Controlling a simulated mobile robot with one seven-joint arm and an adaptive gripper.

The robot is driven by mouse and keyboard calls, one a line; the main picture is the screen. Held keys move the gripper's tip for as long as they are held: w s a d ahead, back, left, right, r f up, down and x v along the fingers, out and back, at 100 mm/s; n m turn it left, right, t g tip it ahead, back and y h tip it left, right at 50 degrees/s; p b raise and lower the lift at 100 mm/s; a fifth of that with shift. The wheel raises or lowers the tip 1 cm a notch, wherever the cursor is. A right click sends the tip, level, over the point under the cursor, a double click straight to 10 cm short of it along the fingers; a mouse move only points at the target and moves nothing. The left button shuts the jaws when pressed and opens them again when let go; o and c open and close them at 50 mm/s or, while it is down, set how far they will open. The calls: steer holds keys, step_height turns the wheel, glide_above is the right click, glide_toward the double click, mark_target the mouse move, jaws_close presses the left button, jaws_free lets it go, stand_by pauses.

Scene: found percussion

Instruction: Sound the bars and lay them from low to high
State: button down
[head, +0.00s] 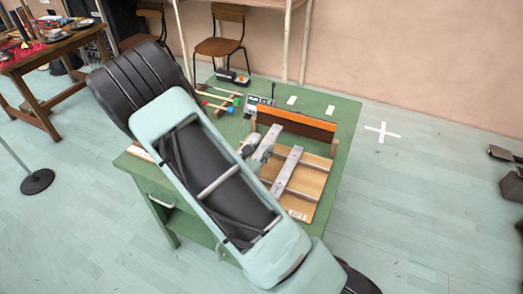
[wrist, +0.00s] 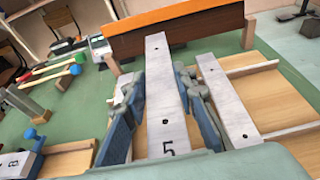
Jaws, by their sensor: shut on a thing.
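My gripper (wrist: 160,85) is shut on a grey metal bar marked 5 (wrist: 165,115), with a blue-padded finger along each long side. The same bar shows in the head view (head: 268,142), partly hidden by my gripper. I cannot tell whether it rests on the wooden frame or hangs just above it. A second metal bar (wrist: 228,105) lies to its right across the wooden rails, apart from it; its marking is not visible. Another bar, its mark perhaps 8 (wrist: 18,165), shows at the lower left in the wrist view, cut off by the edge.
An orange-brown upright board (head: 297,123) stands behind the bars on the green table (head: 340,112). Mallets with coloured heads (wrist: 76,70) and a small grey device (head: 259,102) lie at the back left. My arm hides the table's left part in the head view.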

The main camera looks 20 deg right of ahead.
step_height(320, 180, down, 6)
steer(key=b, duration=0.5)
steer(key=shift+b, duration=0.4)
steer(key=shift+f+b, duration=0.3)
steer(key=shift+f, duration=0.1)
steer(key=c, duration=1.5)
jaws_free()
steer(key=shift+s+a, duration=0.1)
steer(key=shift+a, duration=0.05)
